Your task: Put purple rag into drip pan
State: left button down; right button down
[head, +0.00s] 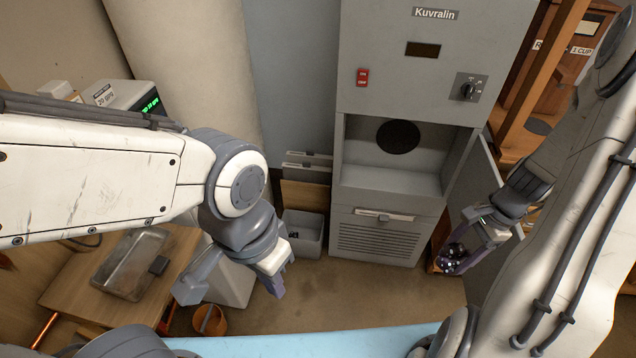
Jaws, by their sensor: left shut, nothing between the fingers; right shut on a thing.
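The drip pan appears to be the shallow metal tray (126,266) on the wooden table at the lower left; a small dark block (158,265) lies in it. My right gripper (452,262), at the right, is shut on a dark purplish bundle with pale spots, which looks like the purple rag (456,254). Its fingers hide part of the bundle. It is held in front of the open side panel of the grey machine, far to the right of the pan. My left gripper (277,284) is shut and empty, pointing down to the right of the pan.
The grey machine (385,195) stands at the centre back. A grey bin (303,232) with dark contents sits left of it. A device with a green display (150,105) is at the upper left.

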aim_at(141, 264)
jog(key=z, duration=0.35)
jog(key=i, duration=1.05)
jog(key=u, duration=3.35)
